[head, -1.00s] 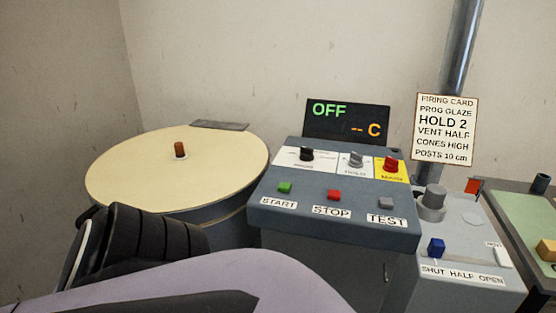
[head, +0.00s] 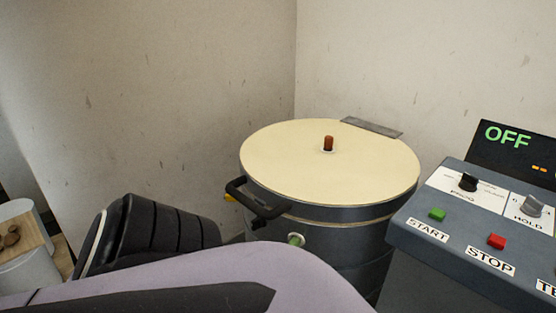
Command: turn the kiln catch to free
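The kiln (head: 350,235) is a round dark grey drum with a closed cream lid (head: 290,165). A brown peg (head: 328,143) stands in the middle of the lid. A black handle (head: 262,207) sticks out at the lid's front left. A yellow part (head: 229,197) shows just beside the handle; I cannot tell if it is the catch. A pale green round part (head: 296,239) sits on the drum's front below the handle. My own arm covers the lower part of the view and hides the kiln's lower front. Neither gripper's fingers show.
A control panel (head: 450,245) stands close to the kiln's right, with a START button (head: 437,214), a STOP button (head: 496,241) and a display (head: 512,140) reading OFF. At the far left is a pale round container (head: 22,262) with brown lumps on top. Walls meet behind the kiln.

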